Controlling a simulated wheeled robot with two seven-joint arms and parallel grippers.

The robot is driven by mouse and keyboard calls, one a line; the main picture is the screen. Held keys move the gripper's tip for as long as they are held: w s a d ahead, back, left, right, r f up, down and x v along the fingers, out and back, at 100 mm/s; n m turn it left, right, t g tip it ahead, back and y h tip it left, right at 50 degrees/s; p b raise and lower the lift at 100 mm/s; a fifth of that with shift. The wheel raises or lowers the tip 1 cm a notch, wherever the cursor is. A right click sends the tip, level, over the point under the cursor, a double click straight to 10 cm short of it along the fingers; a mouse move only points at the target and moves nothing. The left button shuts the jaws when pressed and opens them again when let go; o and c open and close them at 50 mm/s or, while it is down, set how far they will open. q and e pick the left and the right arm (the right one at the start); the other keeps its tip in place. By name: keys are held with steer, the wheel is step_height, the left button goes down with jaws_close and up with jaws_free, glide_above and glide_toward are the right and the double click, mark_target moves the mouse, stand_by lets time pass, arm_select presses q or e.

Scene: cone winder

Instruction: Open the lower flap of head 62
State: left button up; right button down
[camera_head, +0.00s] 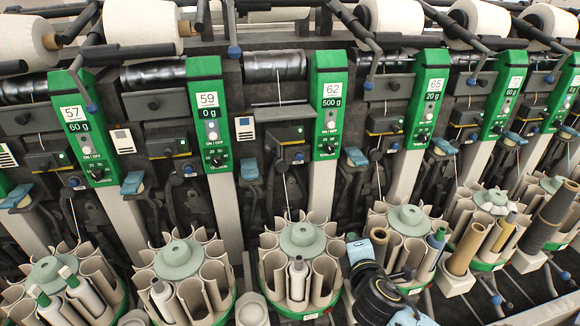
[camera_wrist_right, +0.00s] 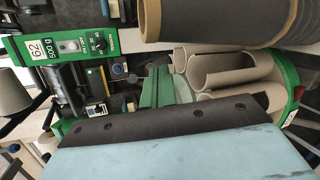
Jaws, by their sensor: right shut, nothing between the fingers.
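The green panel of head 62 (camera_head: 328,100), marked 500 g, stands near the middle of the head view. It shows sideways at the upper left of the right wrist view (camera_wrist_right: 60,50). Below it is a round magazine (camera_head: 302,236) of beige tubes on a green base, also in the wrist view (camera_wrist_right: 240,75). I cannot single out the lower flap or tell its state. My right gripper (camera_head: 360,250), light blue and dark, is in front of the machine, just right of this magazine. It is shut and empty. My left gripper is not in view.
Similar heads stand on both sides, such as head 59 (camera_head: 209,115) and head 65 (camera_head: 428,100). Head 65's magazine (camera_head: 405,218) is close to the right of my right gripper. Tall tubes (camera_head: 464,248) stand farther right. Yarn cones (camera_head: 140,22) line the top.

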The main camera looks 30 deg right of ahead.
steer(key=w+d+r+m+t+y, duration=0.15)
steer(key=w+r+m+y, duration=0.5)
steer(key=m, duration=0.85)
steer(key=w+r+m+t+y, duration=0.3)
steer(key=w+r+m+y, duration=0.35)
steer(key=m, duration=0.85)
steer(key=w+a+r+h, duration=0.1)
steer(key=w+a, duration=0.5)
steer(key=w, duration=0.4)
steer(key=shift+w+a+h+p, duration=0.15)
steer(key=shift+h+p, duration=0.15)
